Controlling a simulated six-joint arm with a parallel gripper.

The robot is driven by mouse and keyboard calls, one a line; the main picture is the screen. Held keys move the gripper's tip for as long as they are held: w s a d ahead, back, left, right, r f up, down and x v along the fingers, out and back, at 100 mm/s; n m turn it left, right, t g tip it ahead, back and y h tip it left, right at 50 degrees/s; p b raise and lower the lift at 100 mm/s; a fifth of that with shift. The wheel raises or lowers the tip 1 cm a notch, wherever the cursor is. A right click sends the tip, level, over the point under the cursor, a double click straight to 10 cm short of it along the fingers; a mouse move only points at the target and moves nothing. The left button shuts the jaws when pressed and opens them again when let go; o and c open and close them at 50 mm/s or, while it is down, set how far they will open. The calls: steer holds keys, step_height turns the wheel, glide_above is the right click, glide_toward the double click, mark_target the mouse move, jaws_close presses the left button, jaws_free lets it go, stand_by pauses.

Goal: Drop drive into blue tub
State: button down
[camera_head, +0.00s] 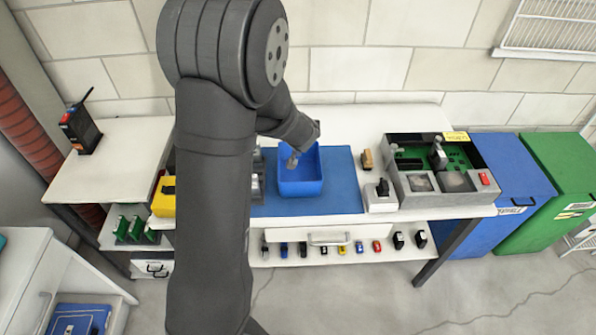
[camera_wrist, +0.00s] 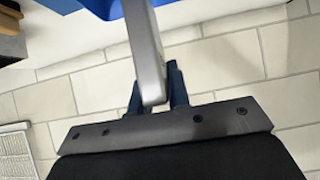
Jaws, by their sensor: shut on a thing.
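The blue tub (camera_head: 301,188) stands on the blue mat (camera_head: 335,198) on the workbench. My gripper (camera_head: 293,160) reaches down over the tub's left part. In the wrist view, my gripper (camera_wrist: 157,90) is shut on a long silver-grey piece, which looks like the drive (camera_wrist: 146,45). The drive extends away from the fingers toward the top edge, where the blue tub (camera_wrist: 185,12) partly shows. In the head view the drive is small, and I cannot tell whether its lower end touches the tub.
A grey tray with green boards (camera_head: 435,185) and a small white stand (camera_head: 380,200) are on the right of the bench. My arm hides part of the bench's left. A yellow box (camera_head: 164,197) stands there. Several small items line the lower shelf (camera_head: 340,258).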

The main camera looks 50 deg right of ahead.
step_height(320, 180, down, 6)
steer(key=s, duration=0.1)
steer(key=shift+s+d+f, duration=0.15)
steer(key=shift+s+d, duration=0.15)
steer(key=shift+d, duration=0.1)
steer(key=c, duration=1.3)
jaws_free()
steer(key=v, duration=1.7)
steer(key=shift+a, duration=0.15)
